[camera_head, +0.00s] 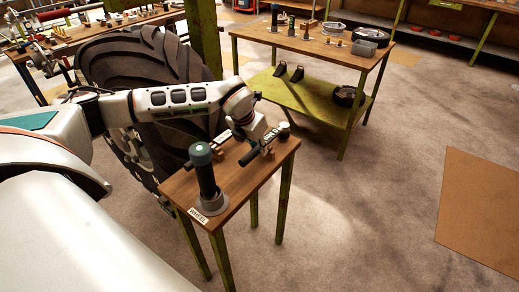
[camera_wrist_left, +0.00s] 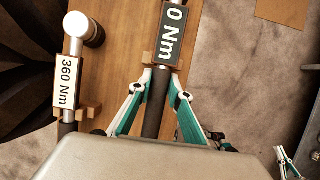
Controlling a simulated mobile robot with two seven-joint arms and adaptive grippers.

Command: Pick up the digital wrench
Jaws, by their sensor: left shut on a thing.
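The digital wrench (camera_wrist_left: 152,108) has a dark handle and a dark display (camera_wrist_left: 172,32) with white text ending in "0 Nm"; the upper edge of the wrist view cuts it off. My left gripper (camera_wrist_left: 160,88) is shut on its handle, one teal finger on each side. In the head view the gripper (camera_head: 257,143) is over the small wooden table (camera_head: 232,187), with the wrench's display (camera_head: 271,135) and dark handle (camera_head: 250,156) beside it. A wooden holder is near the wrench; I cannot tell if they touch.
A second wrench (camera_wrist_left: 67,85) marked "360 Nm" lies left of it. A dark upright tool (camera_head: 206,172) stands at the table's front, near a "WHEEL" label. A large tyre (camera_head: 140,60) stands behind my arm.

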